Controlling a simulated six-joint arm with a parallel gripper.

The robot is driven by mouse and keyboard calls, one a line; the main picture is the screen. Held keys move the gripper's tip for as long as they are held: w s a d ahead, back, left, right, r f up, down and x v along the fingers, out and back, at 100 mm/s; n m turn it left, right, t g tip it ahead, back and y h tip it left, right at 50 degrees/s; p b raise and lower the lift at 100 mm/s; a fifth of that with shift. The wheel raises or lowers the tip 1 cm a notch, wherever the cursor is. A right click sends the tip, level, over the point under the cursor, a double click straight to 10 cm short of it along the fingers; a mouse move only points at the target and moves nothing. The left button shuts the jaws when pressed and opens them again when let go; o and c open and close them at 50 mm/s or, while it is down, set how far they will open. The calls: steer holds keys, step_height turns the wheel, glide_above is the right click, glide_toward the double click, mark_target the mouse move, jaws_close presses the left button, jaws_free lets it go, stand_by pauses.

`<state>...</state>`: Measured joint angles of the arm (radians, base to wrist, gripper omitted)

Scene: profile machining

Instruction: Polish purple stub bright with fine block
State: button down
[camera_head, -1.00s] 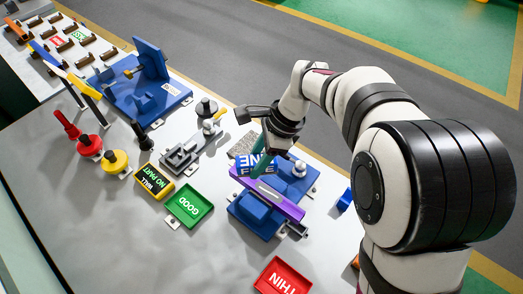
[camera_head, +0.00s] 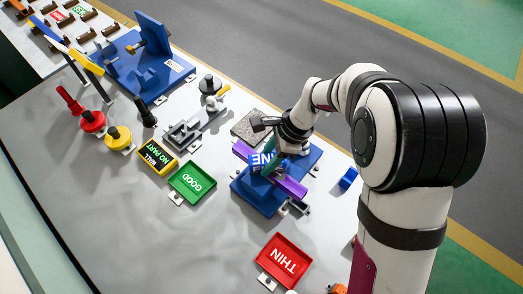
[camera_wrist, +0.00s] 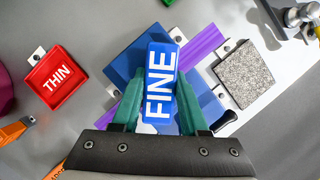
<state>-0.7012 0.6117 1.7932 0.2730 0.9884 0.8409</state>
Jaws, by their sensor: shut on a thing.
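The purple stub (camera_head: 292,187) is a long bar lying across the blue fixture (camera_head: 258,202). It also shows in the wrist view (camera_wrist: 206,43). My gripper (camera_wrist: 160,100) has teal fingers and is shut on the blue fine block (camera_wrist: 160,82), lettered FINE. In the head view the fine block (camera_head: 262,162) lies across the middle of the stub and hides that part of it. Whether block and stub touch, I cannot tell. The wrist and fingers partly cover the fixture's far side.
A grey rough pad (camera_head: 247,124) lies beyond the fixture. The green GOOD tray (camera_head: 193,183) is to the left and the red THIN tray (camera_head: 283,260) in front. A yellow-framed display (camera_head: 158,157) reads WALL NO PART. The bench between the trays is clear.

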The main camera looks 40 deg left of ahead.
mark_target(278, 179)
steer(key=shift+d, duration=2.35)
steer(key=shift+a, duration=3.35)
steer(key=shift+d, duration=3.5)
steer(key=shift+a, duration=3.5)
steer(key=shift+a+r, duration=0.1)
steer(key=shift+r, duration=4.05)
